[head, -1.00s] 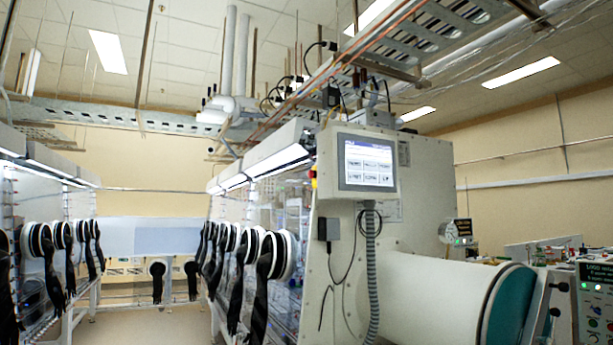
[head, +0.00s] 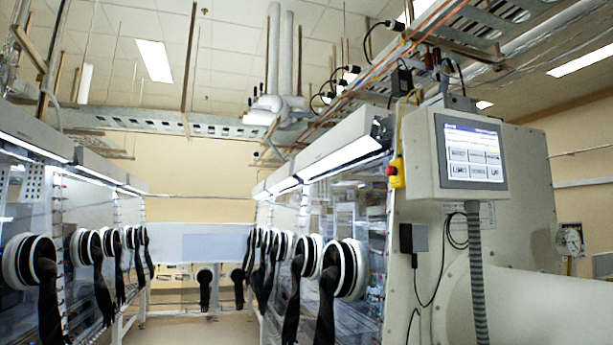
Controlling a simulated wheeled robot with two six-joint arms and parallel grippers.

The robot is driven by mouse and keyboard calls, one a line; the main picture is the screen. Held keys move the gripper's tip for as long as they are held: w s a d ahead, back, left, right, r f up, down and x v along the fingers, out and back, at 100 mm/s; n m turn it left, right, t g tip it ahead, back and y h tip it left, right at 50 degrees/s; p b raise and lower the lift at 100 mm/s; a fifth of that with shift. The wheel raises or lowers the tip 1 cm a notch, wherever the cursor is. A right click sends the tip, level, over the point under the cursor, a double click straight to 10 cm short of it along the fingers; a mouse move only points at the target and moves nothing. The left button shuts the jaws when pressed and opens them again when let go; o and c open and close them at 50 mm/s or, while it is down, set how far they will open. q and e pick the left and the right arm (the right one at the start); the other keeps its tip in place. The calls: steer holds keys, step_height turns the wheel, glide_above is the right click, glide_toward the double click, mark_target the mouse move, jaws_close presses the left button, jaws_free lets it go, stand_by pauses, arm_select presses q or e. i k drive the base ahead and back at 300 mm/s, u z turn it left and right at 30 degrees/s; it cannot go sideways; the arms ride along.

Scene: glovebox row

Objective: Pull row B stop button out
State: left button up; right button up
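A stop button (head: 391,170) with a red head on a small yellow box (head: 398,174) hangs on a yellow cable beside the screen housing, at the end of the right-hand glovebox row. The frame is too coarse to tell whether the button is pressed in or out. No label that says row B is readable. Neither of my grippers is in the head view.
A touch screen (head: 473,154) in a grey housing is right of the button. Below it are a ribbed hose (head: 476,275) and a large white cylinder (head: 540,305). Glovebox rows with black gloves line both sides of an aisle (head: 190,328).

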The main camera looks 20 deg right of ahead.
mark_target(390, 170)
steer(key=u, duration=0.3)
steer(key=i, duration=0.9)
steer(key=z, duration=0.3)
steer(key=i, duration=1.2)
steer(key=z, duration=0.7)
